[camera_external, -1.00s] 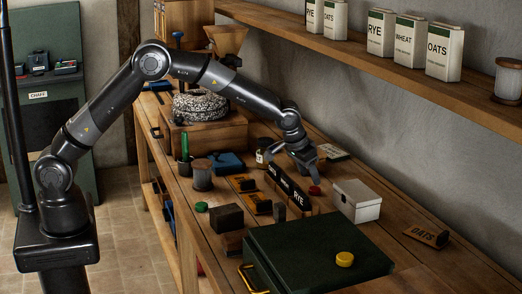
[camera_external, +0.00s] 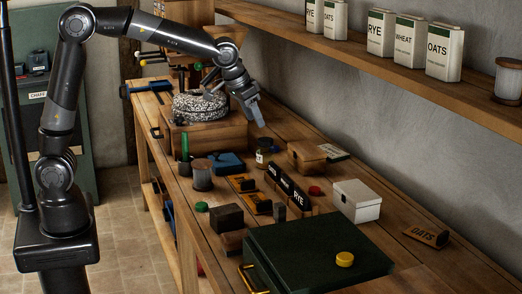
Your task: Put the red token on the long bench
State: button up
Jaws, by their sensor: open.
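The red token (camera_external: 314,190) is a small red disc. It lies on the wooden top of the long bench (camera_external: 395,257), between the black block lettered RYE and a white box. My gripper (camera_external: 238,102) is open and raised above the far part of the bench, near the coil of speckled rope. It is well apart from the token, up and to the left of it. I see nothing between its fingers.
A white box (camera_external: 357,200) stands right of the token, and a black lettered block (camera_external: 288,187) left of it. A wooden box (camera_external: 307,156) stands behind. A large dark green case (camera_external: 315,250) with a yellow disc (camera_external: 344,259) fills the front. A shelf (camera_external: 400,75) runs above.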

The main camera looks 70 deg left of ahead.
jog(key=s+a+r, duration=0.2)
jog(key=s+r, duration=0.1)
jog(key=s, duration=0.5)
jog(key=s+a+r, duration=0.2)
jog(key=s, duration=0.6)
jog(key=s+a+f, duration=0.1)
jog(key=s+f, duration=0.1)
jog(key=s, duration=0.7)
jog(key=s+a+f+m, duration=0.1)
jog(key=s+f, duration=0.1)
jog(key=s, duration=0.7)
jog(key=shift+a+t, duration=0.15)
jog(key=shift+t, duration=0.25)
jog(key=shift+o, duration=0.5)
jog(key=shift+r, duration=0.1)
